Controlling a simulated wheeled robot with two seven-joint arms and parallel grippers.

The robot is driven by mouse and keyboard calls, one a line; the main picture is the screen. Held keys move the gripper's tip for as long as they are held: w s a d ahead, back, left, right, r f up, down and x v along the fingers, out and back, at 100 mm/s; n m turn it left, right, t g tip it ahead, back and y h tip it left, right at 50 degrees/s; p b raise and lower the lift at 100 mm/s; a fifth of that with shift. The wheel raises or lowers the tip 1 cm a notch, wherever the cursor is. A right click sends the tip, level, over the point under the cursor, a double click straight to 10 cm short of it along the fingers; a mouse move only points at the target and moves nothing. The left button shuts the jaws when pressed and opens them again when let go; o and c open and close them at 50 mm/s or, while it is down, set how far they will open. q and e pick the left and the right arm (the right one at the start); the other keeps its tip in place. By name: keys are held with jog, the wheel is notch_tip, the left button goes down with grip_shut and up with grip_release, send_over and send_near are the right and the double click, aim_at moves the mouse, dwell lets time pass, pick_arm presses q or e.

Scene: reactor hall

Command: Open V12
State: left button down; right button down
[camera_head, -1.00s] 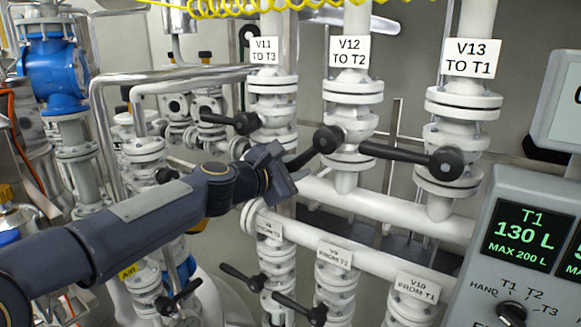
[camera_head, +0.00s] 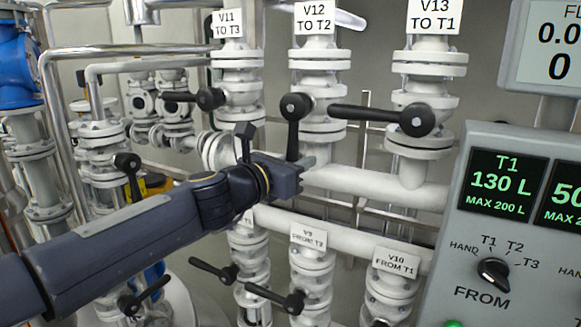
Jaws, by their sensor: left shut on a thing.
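The valve V12 (camera_head: 317,80) is a white flanged body on a vertical pipe, under a sign (camera_head: 316,18) reading "V12 TO T2". Its black lever (camera_head: 293,134) hangs almost straight down from its hub, roughly in line with the pipe. My left gripper (camera_head: 293,166) is shut on the lower end of this lever, and the jaws hide the lever's tip. My right gripper is not in view.
V11 (camera_head: 238,82) stands to the left with its lever level. V13 (camera_head: 420,95) stands to the right, its level lever (camera_head: 370,115) reaching towards V12. Below are the V9 (camera_head: 311,265) and V10 (camera_head: 391,290) valves. A control panel (camera_head: 500,250) stands at the right.

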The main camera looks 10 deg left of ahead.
pick_arm(q)
jog(key=shift+s+d+f+n, duration=0.1)
jog(key=shift+d+f+n, duration=0.1)
jog(key=shift+d+n, duration=0.15)
jog(key=c, duration=1.3)
grip_release()
jog(key=shift+r, duration=0.1)
jog(key=v, duration=0.8)
